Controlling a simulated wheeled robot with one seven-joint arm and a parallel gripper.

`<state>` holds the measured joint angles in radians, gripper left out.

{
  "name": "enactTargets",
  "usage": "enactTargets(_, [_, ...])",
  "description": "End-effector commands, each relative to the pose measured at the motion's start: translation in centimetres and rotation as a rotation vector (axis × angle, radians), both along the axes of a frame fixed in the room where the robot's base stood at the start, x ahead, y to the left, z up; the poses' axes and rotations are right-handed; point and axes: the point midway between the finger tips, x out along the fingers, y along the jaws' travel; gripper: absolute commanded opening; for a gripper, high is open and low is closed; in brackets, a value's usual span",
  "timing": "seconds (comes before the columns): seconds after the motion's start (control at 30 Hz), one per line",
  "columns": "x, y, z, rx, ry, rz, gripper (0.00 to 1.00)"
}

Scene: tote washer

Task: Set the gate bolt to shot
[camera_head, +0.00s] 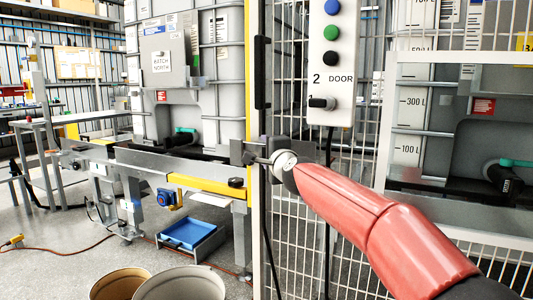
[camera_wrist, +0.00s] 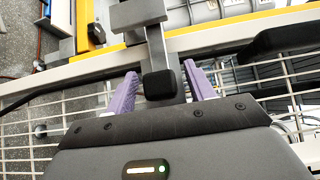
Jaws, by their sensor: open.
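The gate bolt shows in the wrist view as a grey bar with a square black knob (camera_wrist: 158,85) at its near end. Its grey bar crosses the pale gate frame towards a grey block (camera_wrist: 138,14). My gripper (camera_wrist: 160,76) has two purple fingers, spread apart, one on each side of the knob, with visible gaps. In the head view my gripper's dark body (camera_head: 283,172) is at the gate's upright edge, at bolt height. My red arm and wrist hide part of the bolt there, and its fingertips are not clear. I cannot tell whether the bolt is shot or drawn.
A control panel (camera_head: 333,60) with several buttons and a "DOOR" switch hangs above my wrist. The wire mesh gate (camera_head: 300,240) stands behind my arm. A yellow-topped conveyor rail (camera_head: 207,186), a blue tray (camera_head: 190,237) and two bins (camera_head: 180,284) are to the left.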

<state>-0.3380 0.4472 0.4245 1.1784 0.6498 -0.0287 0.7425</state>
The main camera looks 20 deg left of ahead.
Motion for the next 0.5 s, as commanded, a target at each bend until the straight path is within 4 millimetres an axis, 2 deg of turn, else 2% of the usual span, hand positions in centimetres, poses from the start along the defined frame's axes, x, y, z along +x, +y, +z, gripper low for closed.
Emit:
enactTargets(0.3, [-3.9, -3.3, -0.5, 0.000, -0.003, -0.001, 0.54])
enactTargets(0.5, [-5.4, -4.6, -0.3, 0.000, 0.000, 0.000, 0.54])
